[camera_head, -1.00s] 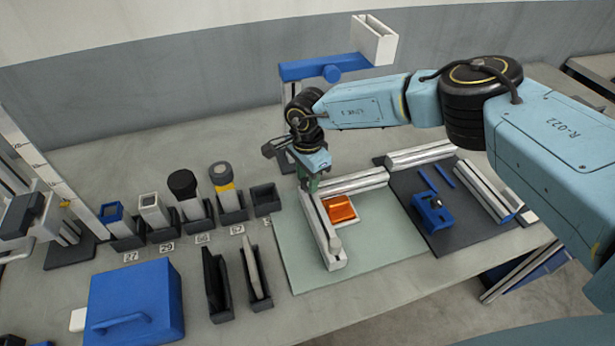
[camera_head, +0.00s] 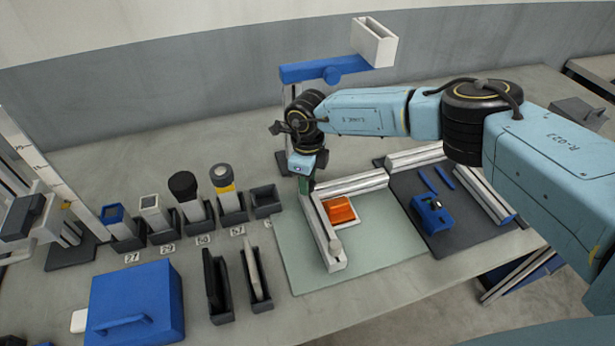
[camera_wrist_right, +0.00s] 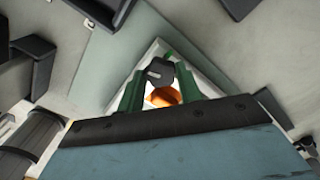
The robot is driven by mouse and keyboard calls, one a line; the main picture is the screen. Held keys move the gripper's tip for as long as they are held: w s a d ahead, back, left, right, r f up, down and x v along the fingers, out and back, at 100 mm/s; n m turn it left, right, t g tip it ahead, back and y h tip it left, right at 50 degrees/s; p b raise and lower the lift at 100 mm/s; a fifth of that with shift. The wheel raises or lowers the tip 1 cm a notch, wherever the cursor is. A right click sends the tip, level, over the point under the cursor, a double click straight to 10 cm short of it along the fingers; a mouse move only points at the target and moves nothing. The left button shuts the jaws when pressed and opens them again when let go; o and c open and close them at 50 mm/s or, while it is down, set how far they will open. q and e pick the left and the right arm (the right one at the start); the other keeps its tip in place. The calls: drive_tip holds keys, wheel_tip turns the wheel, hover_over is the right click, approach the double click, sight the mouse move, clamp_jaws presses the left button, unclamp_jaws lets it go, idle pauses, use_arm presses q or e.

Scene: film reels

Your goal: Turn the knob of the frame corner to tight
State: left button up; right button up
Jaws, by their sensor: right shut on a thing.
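The frame corner is an L of two silver bars (camera_head: 350,186) on a pale green mat (camera_head: 375,259), with its corner at the back left. My right gripper (camera_head: 305,185) points down over that corner in the head view. In the right wrist view its green fingers (camera_wrist_right: 160,88) stand on either side of a dark knob (camera_wrist_right: 158,71) with a pale mark on top, and are shut on it. The knob is hidden behind the gripper in the head view. I cannot read any tight marking. My left gripper is not in view.
An orange piece (camera_head: 338,210) lies inside the L. A dark mat (camera_head: 455,236) with a blue tool (camera_head: 432,214) is to the right. Dark holders and a blue case (camera_head: 135,300) stand left. A blue arm with a white box (camera_head: 374,42) rises behind.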

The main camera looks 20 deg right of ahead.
drive_tip(key=m+p, duration=0.1)
drive_tip(key=m, duration=0.5)
drive_tip(key=shift+r+m, duration=0.15)
drive_tip(key=shift+m, duration=0.15)
drive_tip(key=m+p, duration=0.3)
drive_tip(key=m, duration=0.3)
drive_tip(key=shift+w, duration=0.1)
drive_tip(key=m+p, duration=0.2)
drive_tip(key=m, duration=0.2)
drive_tip(key=shift+d+m, duration=0.1)
drive_tip(key=shift+m, duration=0.3)
drive_tip(key=shift+m+p, duration=1.2)
drive_tip(key=shift+m, duration=0.8)
drive_tip(key=o, duration=1)
wheel_tip(320, 180, up, 13)
drive_tip(key=shift+p, duration=0.35)
